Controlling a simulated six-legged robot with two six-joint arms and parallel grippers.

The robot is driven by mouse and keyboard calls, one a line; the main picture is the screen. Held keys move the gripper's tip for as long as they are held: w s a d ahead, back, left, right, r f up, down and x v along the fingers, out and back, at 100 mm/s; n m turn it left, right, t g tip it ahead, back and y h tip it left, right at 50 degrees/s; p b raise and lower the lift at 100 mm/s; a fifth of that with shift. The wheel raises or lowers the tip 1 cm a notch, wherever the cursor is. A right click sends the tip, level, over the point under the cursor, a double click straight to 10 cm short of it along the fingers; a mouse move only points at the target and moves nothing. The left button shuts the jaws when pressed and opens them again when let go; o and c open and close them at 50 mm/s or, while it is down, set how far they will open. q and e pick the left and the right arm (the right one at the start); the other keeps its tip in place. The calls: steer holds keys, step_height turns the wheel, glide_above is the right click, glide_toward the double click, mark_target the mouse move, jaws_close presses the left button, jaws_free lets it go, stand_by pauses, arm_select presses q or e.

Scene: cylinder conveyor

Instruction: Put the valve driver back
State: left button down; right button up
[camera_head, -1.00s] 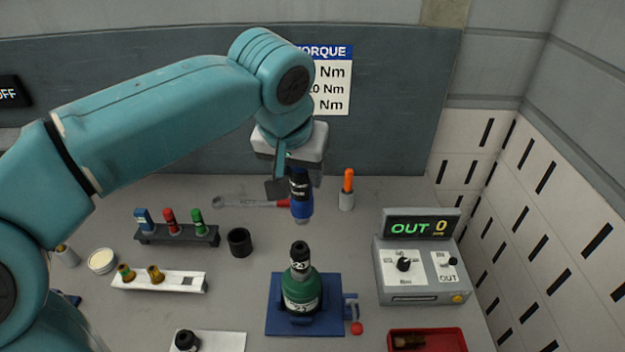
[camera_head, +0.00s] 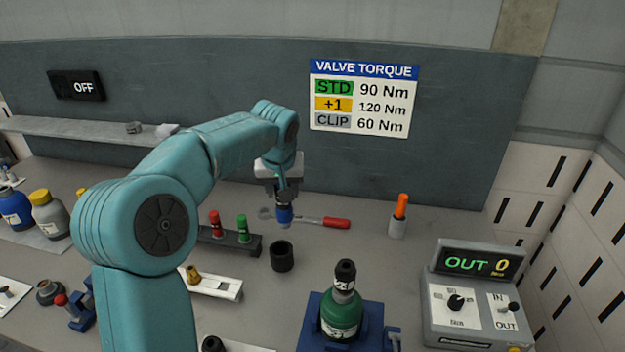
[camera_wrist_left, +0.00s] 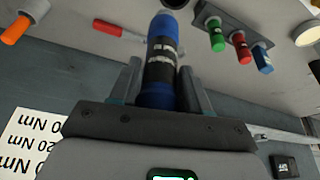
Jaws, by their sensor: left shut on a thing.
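My left gripper (camera_head: 283,188) is shut on the valve driver (camera_head: 285,214), a blue and black cylinder with pale lettering. It hangs roughly upright above the bench, behind an open black cup (camera_head: 282,257) as seen from the head, apart from it. In the left wrist view the driver (camera_wrist_left: 161,60) sits between the two fingers of the gripper (camera_wrist_left: 160,85). The green bottle (camera_head: 342,315) with a black neck stands in a blue holder (camera_head: 312,325) at the front. My right gripper is not in view.
A rack (camera_head: 220,238) with red and green pieces stands left of the cup. A wrench with a red handle (camera_head: 336,222) lies behind it. An orange-handled tool (camera_head: 401,207) stands in a grey cup. The torque box (camera_head: 465,300) reads "OUT 0".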

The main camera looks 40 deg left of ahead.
mark_target(277, 207)
arm_select(q)
steer(key=shift+s+a+f, duration=0.4)
steer(key=shift+s+a, duration=0.1)
steer(key=shift+a, duration=0.1)
steer(key=shift+f, duration=0.2)
step_height(277, 207, down, 6)
steer(key=b, duration=0.5)
steer(key=shift+a, duration=0.1)
steer(key=shift+b, duration=0.3)
step_height(277, 207, down, 6)
steer(key=b, duration=0.5)
steer(key=shift+f, duration=0.25)
stand_by(1.8)
steer(key=shift+c, duration=2.3)
jaws_free()
steer(key=shift+s+f, duration=0.1)
